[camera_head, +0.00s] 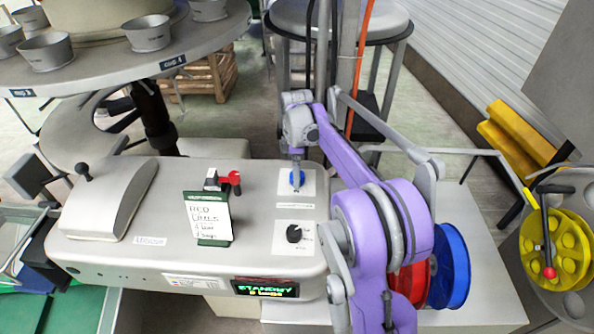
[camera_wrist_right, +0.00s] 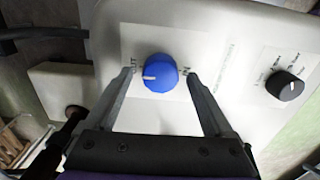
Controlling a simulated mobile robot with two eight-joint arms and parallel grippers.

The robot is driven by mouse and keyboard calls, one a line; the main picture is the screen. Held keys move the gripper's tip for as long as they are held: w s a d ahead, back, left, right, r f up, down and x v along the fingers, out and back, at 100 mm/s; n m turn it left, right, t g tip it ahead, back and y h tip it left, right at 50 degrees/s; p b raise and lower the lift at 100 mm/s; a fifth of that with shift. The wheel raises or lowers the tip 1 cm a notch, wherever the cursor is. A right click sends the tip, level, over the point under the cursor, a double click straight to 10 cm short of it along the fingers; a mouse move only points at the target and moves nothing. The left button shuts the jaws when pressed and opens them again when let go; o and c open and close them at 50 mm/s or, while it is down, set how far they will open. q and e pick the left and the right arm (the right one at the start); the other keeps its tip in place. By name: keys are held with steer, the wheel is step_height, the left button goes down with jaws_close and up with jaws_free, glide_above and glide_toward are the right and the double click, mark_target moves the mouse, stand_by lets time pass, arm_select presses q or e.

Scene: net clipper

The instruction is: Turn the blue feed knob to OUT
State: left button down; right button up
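The blue feed knob (camera_head: 297,178) sits on a pale plate on the grey machine top. In the right wrist view the blue knob (camera_wrist_right: 160,73) has a white mark on the left of its face. Small lettering flanks it, partly hidden by the fingers; the right-hand label appears to read IN. My right gripper (camera_head: 297,166), on the purple arm, points down at the knob. In the wrist view its open fingers (camera_wrist_right: 159,73) stand on either side of the knob, with gaps visible; contact cannot be seen. My left gripper is not in view.
A black knob (camera_head: 294,233) is nearby, also in the wrist view (camera_wrist_right: 285,86). A green-framed card (camera_head: 209,219) and a red-handled part (camera_head: 234,180) stand left of it. A display (camera_head: 266,288) reads STANDBY.

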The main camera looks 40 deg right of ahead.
steer(key=shift+r, duration=0.1)
step_height(320, 180, up, 11)
steer(key=shift+f+p, duration=0.2)
steer(key=shift+p, duration=0.15)
steer(key=shift+s+f, duration=0.1)
stand_by(0.6)
